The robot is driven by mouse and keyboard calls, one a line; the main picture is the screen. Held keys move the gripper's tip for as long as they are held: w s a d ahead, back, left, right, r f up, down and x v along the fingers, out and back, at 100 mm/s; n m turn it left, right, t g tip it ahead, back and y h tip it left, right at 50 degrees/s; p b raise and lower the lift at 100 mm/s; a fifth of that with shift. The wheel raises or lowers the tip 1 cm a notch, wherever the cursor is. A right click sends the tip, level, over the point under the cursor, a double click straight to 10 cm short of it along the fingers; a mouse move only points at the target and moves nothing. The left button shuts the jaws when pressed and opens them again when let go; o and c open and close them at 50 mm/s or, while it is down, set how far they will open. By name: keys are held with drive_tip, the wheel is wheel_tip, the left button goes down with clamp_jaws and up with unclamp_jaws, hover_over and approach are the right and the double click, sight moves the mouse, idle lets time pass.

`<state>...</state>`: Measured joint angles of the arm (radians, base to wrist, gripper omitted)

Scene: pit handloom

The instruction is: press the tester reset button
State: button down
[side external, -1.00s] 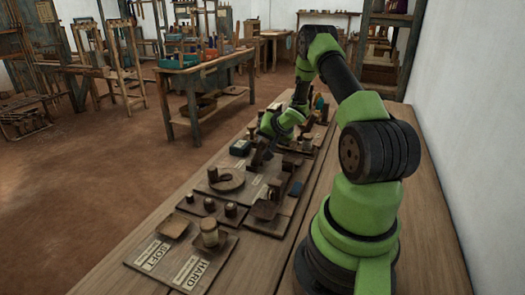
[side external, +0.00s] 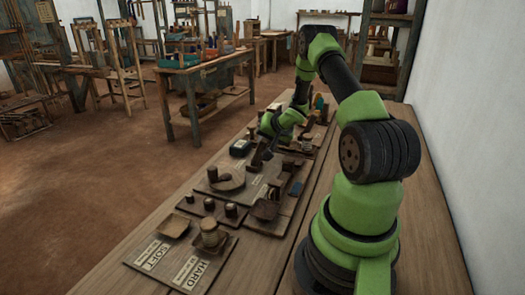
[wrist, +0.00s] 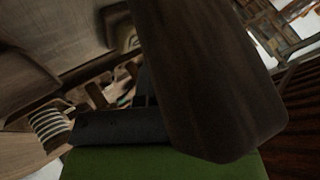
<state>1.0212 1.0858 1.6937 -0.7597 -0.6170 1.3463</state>
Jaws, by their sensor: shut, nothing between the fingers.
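My gripper (side external: 257,161) is shut and empty, pointing down low over the boards in the middle of the bench. In the wrist view a large dark brown shape fills the middle and hides most of the work. No button can be made out there.
A round wooden dish (side external: 227,183) with a peg lies nearer the camera. Several blocks crowd the area right of the gripper. The bench's left strip is clear.

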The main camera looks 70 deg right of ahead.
drive_tip(key=shift+f, duration=0.15)
idle(0.5)
drive_tip(key=shift+f, duration=0.3)
drive_tip(key=shift+f, duration=0.6)
idle(0.6)
drive_tip(key=shift+r, duration=1.05)
drive_tip(key=shift+r, duration=2.5)
